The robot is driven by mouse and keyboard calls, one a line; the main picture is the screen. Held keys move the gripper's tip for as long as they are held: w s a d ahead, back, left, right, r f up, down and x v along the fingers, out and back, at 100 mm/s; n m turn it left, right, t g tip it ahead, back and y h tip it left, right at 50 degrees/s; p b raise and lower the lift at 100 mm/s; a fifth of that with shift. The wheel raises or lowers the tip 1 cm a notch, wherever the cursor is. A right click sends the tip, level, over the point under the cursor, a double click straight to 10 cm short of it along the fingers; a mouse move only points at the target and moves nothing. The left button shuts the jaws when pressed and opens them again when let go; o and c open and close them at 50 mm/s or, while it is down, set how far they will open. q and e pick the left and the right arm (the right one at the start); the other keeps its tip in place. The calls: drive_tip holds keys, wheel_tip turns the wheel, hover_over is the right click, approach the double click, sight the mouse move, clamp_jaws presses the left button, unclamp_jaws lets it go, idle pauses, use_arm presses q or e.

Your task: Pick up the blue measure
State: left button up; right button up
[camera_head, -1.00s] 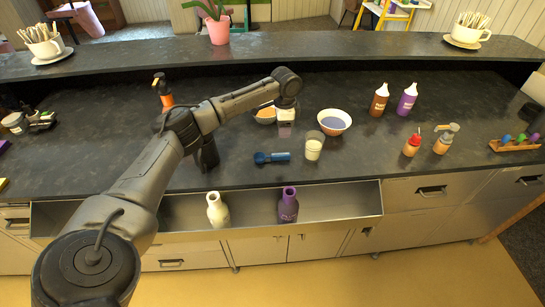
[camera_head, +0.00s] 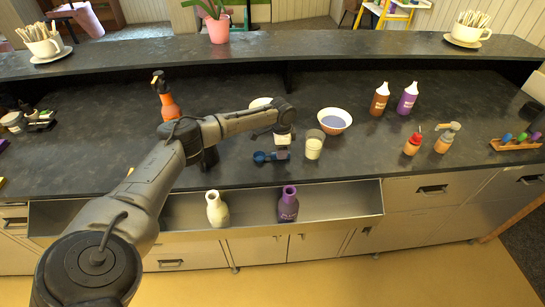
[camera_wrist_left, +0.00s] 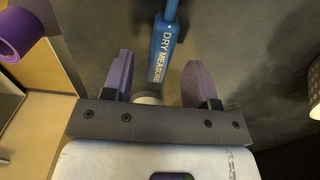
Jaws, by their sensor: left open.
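The blue measure (camera_head: 262,157) lies on the dark counter near its front edge, its cup end to the left in the head view. In the left wrist view, its handle (camera_wrist_left: 162,50), marked "DRY MEASURE", runs between the two purple fingers. My left gripper (camera_head: 282,154) is at the handle end of the measure, pointing down. In the left wrist view my left gripper (camera_wrist_left: 164,82) is open, with a finger on each side of the handle and gaps beside it. The cup end is cut off at the top of that view. My right gripper is not in view.
A glass with pale contents (camera_head: 314,149) stands close to the right of the gripper. A bowl (camera_head: 334,123) sits behind it. A cream bottle (camera_head: 217,211) and a purple bottle (camera_head: 288,207) stand in the front trough below. An orange spray bottle (camera_head: 168,108) stands behind the arm.

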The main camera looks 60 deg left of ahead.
use_arm(q)
drive_tip(key=shift+f, duration=1.1)
clamp_jaws()
